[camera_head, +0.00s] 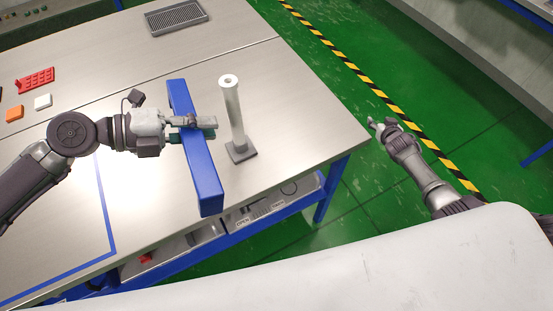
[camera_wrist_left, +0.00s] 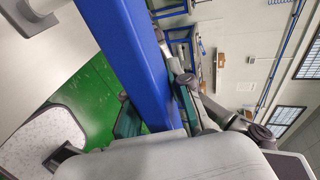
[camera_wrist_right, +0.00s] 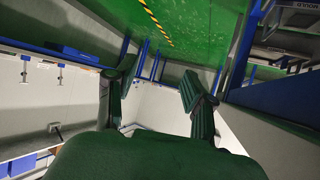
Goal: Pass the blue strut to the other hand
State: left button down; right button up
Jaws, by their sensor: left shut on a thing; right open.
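The blue strut (camera_head: 196,150) is a long, straight blue bar. My left gripper (camera_head: 196,128) is shut on it around its middle, above the table near its right end. In the left wrist view the strut (camera_wrist_left: 138,55) runs between the two green finger pads of my left gripper (camera_wrist_left: 155,110). My right gripper (camera_head: 376,125) is off to the right of the table, over the green floor, well apart from the strut. In the right wrist view my right gripper (camera_wrist_right: 155,95) has its green fingers spread, with nothing between them.
A grey vented tray (camera_head: 176,17), a red part (camera_head: 36,80), an orange block (camera_head: 14,113) and a white block (camera_head: 43,101) lie farther off.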

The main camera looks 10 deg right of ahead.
pick_arm(q)
jog(key=shift+r, duration=0.1)
pick_arm(e)
jog(key=w+a+r+n+t+y, duration=0.3)
jog(key=a+r+n, duration=0.25)
jog(key=r, duration=0.25)
jog(key=w+a+r+n+t+y, duration=0.2)
jog(key=w+a+r+n+y, duration=0.15)
jog(key=a+r+n, duration=0.35)
jog(key=s+a+r+n+y, duration=0.4)
jog(key=a+r+n+y, duration=0.5)
jog(key=a+r+n, duration=0.4)
jog(key=s+a+r+n+g+y, duration=0.5)
jog(key=s+a+r+n, duration=0.1)
jog(key=a+n, duration=0.15)
jog(key=n+g+h, duration=0.4)
jog(key=n+g, duration=1.1)
jog(key=n, duration=1.1)
send_near(217, 204)
jog(key=x, duration=0.3)
jog(key=f+x, duration=0.1)
jog(key=x, duration=0.3)
jog(key=w+f+x, duration=0.1)
jog(key=x, duration=0.3)
jog(key=shift+w+d, duration=0.1)
jog(key=shift+d, duration=0.2)
